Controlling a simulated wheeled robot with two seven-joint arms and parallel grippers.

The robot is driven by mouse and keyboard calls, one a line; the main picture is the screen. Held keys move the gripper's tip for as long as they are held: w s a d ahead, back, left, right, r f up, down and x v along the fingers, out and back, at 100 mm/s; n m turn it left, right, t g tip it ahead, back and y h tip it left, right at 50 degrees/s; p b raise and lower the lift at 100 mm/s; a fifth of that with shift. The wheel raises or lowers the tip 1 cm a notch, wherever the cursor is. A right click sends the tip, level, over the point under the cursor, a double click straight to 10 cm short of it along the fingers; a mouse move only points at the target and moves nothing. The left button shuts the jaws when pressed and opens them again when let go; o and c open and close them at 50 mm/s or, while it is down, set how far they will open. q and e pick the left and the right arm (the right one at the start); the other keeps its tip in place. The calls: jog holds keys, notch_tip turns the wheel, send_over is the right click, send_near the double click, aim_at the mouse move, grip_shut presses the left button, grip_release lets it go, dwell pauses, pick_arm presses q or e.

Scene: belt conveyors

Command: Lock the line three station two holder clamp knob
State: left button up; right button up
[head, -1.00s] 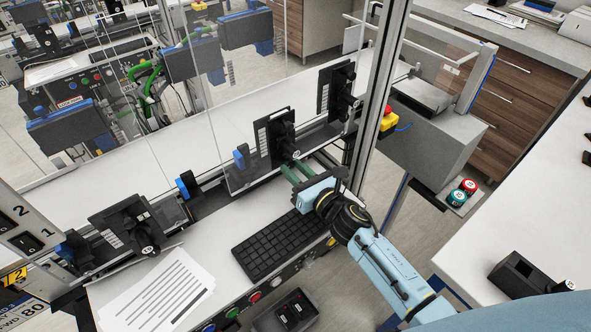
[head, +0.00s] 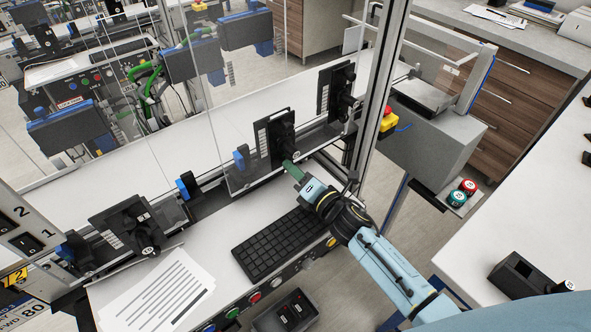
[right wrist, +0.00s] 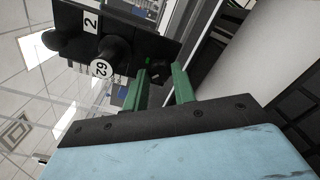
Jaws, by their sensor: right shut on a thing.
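The black station two holder (head: 275,140) stands on the rail at the line's near edge in the head view. It also fills the top of the right wrist view (right wrist: 118,28), with a white "2" label and a round numbered knob (right wrist: 108,62). My right gripper (head: 291,168) reaches its green fingers to the holder's lower front. In the right wrist view the fingers (right wrist: 164,78) stand on either side of a small dark clamp knob (right wrist: 158,71) and are shut on it. The knob is mostly hidden in the head view. My left gripper is not in view.
A black keyboard (head: 275,244) lies just below my right gripper. Printed sheets (head: 160,298) lie left of it. A metal post (head: 378,100) stands close to the right of the holder. Other holders (head: 132,226) line the rail. A clear panel (head: 215,90) rises behind.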

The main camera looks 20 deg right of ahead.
jog(key=m, duration=0.4)
jog(key=shift+m+p, duration=0.3)
jog(key=shift+p, duration=0.05)
jog(key=shift+m+p, duration=0.5)
jog(key=shift+m, duration=2)
jog(key=o, duration=1)
jog(key=shift+s, duration=0.1)
jog(key=b+v, duration=0.1)
jog(key=v, duration=1.2)
jog(key=shift+s, duration=0.15)
